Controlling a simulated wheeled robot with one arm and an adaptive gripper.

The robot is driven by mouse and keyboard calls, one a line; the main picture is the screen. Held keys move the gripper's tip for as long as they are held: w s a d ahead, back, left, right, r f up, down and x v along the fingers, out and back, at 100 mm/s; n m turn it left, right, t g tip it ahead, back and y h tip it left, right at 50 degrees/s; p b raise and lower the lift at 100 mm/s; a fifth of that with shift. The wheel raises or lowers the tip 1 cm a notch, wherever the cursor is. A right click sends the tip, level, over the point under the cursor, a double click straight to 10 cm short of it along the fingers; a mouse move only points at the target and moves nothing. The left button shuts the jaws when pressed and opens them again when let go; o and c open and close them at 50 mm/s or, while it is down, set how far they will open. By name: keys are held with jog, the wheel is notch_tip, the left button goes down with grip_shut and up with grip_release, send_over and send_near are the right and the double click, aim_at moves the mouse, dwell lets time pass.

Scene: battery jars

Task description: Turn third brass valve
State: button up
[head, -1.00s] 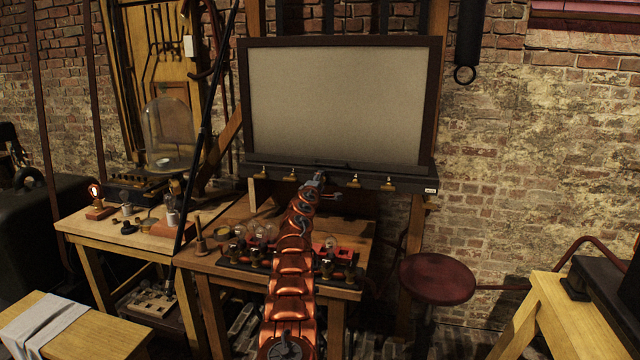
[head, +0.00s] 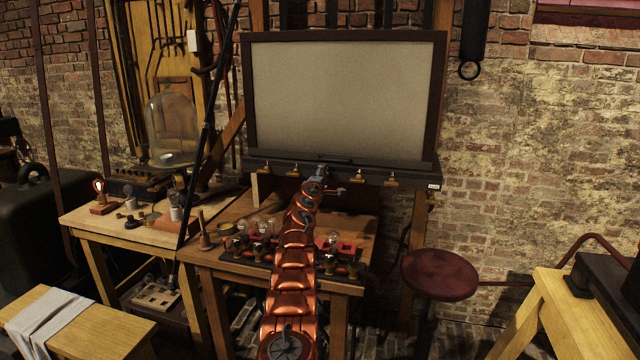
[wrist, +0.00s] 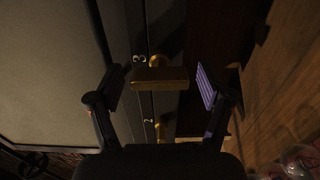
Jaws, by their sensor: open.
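The brass valve marked 3 (wrist: 162,78) shows in the wrist view as a bar-shaped handle on a dark ledge. My gripper (wrist: 161,87) is open, with one finger on each side of this handle and a visible gap to both. The handle lies crosswise, pointing from finger to finger. The valve marked 2 (wrist: 160,130) is below it in the picture. In the head view my gripper (head: 324,187) is at the ledge under the pale panel, where it covers part of the valve row. Other brass valves show to its left (head: 295,171) and right (head: 391,181).
The pale framed panel (head: 345,100) rises above the dark ledge (head: 410,175). Below stands a wooden bench (head: 215,255) with glass bulbs and red-based parts under my arm. A red round stool (head: 440,273) stands to the right.

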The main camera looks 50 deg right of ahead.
jog(key=v, duration=0.7)
dwell(1.1)
jog(key=shift+s+a, duration=0.1)
dwell(0.6)
